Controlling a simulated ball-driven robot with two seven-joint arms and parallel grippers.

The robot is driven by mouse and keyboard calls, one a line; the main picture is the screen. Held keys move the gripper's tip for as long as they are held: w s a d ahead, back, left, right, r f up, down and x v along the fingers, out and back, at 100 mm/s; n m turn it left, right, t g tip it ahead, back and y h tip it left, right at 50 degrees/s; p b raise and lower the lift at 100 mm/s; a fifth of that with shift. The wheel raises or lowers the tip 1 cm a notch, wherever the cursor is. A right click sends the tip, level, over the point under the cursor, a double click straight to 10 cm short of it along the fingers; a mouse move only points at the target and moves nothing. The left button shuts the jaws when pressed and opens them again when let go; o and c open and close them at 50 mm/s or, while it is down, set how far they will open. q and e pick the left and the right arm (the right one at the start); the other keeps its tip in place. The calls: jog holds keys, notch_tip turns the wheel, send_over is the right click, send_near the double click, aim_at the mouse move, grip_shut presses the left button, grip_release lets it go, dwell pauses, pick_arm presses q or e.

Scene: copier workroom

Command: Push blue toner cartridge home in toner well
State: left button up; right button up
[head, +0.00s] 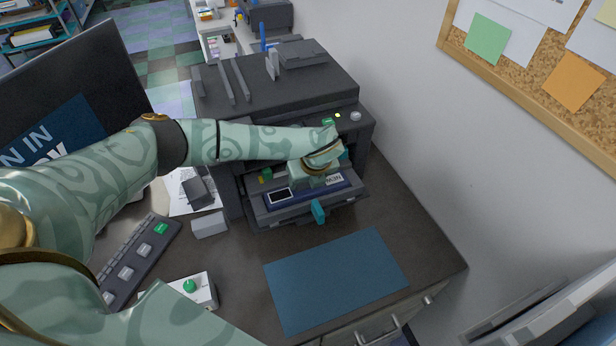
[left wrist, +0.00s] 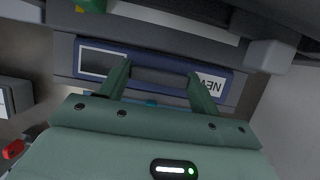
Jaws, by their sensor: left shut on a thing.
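The blue toner cartridge (head: 310,194), with a white NEW label and a dark window, lies in the toner well (head: 262,216) at the front of the copier. It also spans the left wrist view (left wrist: 150,58). My left gripper (head: 316,180) is over the cartridge; in the left wrist view its two fingers (left wrist: 160,84) are shut on the cartridge's middle part. The gripper hides part of the cartridge's top, and I cannot tell how deep it sits. My right gripper is not in view.
The dark copier (head: 285,85) stands against the wall. A teal lever (head: 319,211) sticks out at the well's front. A blue mat (head: 335,278) lies bare on the counter in front. A keyboard (head: 140,262) and a green-button box (head: 190,288) are at left.

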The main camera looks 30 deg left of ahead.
pick_arm(q)
jog(key=shift+f, duration=0.1)
jog(key=o, duration=1.6)
jog(key=shift+c, duration=0.2)
jog(key=shift+s+d+r, duration=0.1)
jog(key=shift+r, duration=0.35)
jog(key=p+v, duration=0.2)
jog(key=v, duration=1.3)
jog(key=shift+r+p, duration=0.2)
jog(key=shift+p, duration=0.2)
jog(key=shift+s+d+f, duration=0.1)
jog(key=shift+s, duration=0.05)
